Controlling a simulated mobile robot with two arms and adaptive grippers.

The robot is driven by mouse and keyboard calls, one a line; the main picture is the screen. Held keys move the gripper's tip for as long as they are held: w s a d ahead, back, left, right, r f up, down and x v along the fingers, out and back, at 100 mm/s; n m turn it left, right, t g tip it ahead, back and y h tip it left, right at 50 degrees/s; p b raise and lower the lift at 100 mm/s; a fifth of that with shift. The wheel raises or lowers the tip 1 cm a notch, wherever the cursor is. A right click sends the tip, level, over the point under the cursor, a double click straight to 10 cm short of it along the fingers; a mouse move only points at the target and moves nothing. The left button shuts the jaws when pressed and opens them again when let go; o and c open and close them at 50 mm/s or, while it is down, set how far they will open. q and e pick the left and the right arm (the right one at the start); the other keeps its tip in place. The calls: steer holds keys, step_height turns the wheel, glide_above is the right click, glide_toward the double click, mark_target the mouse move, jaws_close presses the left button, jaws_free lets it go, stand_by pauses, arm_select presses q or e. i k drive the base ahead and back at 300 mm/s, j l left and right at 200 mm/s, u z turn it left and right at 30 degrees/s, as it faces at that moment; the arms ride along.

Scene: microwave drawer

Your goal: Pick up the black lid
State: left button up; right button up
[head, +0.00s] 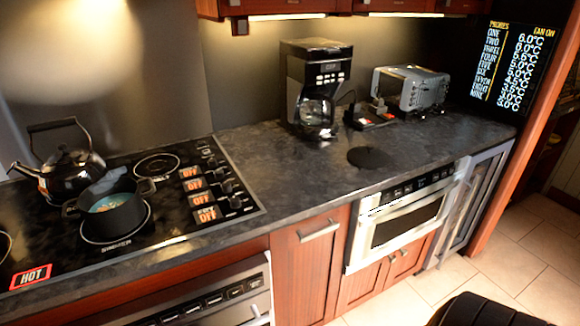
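A flat, round black disc, which looks like the black lid (370,157), lies on the dark stone counter (290,165), right of the coffee maker and above the microwave drawer. It is apart from the things around it. Any knob or handle on it is too dark to make out. Neither of my grippers shows in the head view.
A coffee maker (317,88) and a toaster oven (410,88) stand behind the disc. The microwave drawer (404,220) is shut below the counter's front edge. A pot (108,205) and kettle (62,172) stand on the cooktop (160,232), beside a "HOT" label.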

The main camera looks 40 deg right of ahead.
mark_target(369, 157)
steer(key=z, duration=1.85)
steer(key=u, duration=1.7)
steer(key=i+l+z, duration=0.1)
steer(key=l, duration=0.35)
steer(key=i+l+z, duration=0.15)
steer(key=l, duration=0.25)
steer(key=l+z, duration=0.1)
steer(key=l, duration=0.35)
